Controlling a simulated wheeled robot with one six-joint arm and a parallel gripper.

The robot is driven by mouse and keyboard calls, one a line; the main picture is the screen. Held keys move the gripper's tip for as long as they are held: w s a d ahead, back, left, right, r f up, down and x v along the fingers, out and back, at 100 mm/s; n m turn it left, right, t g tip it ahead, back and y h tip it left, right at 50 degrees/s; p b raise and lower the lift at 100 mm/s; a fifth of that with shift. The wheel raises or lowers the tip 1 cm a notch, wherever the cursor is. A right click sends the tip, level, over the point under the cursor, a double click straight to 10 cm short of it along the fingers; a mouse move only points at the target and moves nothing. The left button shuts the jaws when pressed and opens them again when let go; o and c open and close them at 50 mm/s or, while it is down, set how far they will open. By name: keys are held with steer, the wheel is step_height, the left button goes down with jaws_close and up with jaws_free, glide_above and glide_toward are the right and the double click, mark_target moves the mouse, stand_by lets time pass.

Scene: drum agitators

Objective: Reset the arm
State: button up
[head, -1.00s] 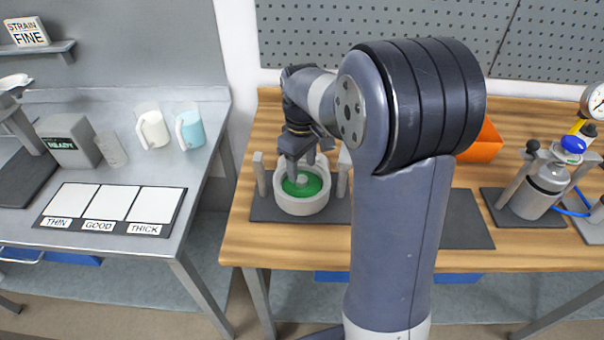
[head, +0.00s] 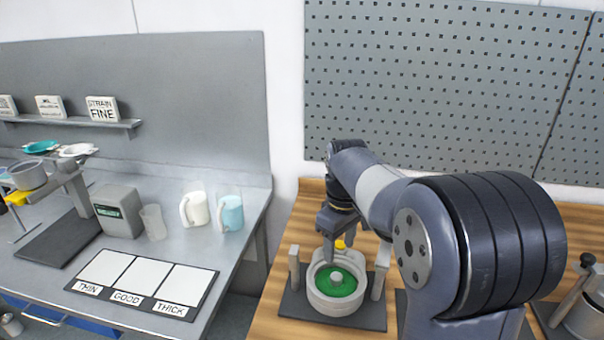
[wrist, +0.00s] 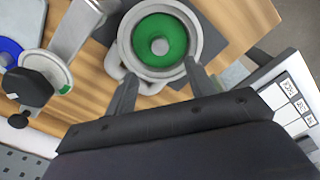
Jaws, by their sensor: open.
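My gripper (wrist: 158,88) is open and empty in the wrist view, with its two fingers apart on the near side of a round grey drum (wrist: 124,50) with green inside. In the head view my gripper (head: 329,240) points down just behind and above the drum (head: 337,304). I cannot tell whether a finger touches the drum's rim. The drum stands upright on a dark base plate (head: 290,311) between two grey posts, and a light knob stands at the centre of the green. My arm reaches in from the right and hides part of the wooden bench.
A metal table (head: 60,262) at left holds a card marked THIN, GOOD and THICK (head: 125,293), a white mug (head: 196,209), a blue mug (head: 231,212), a clear cup (head: 154,222) and a grey box (head: 117,210). A perforated wall panel (head: 440,90) rises behind the bench.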

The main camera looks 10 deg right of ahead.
mark_target(337, 276)
step_height(337, 276, down, 10)
steer(key=shift+r, duration=0.35)
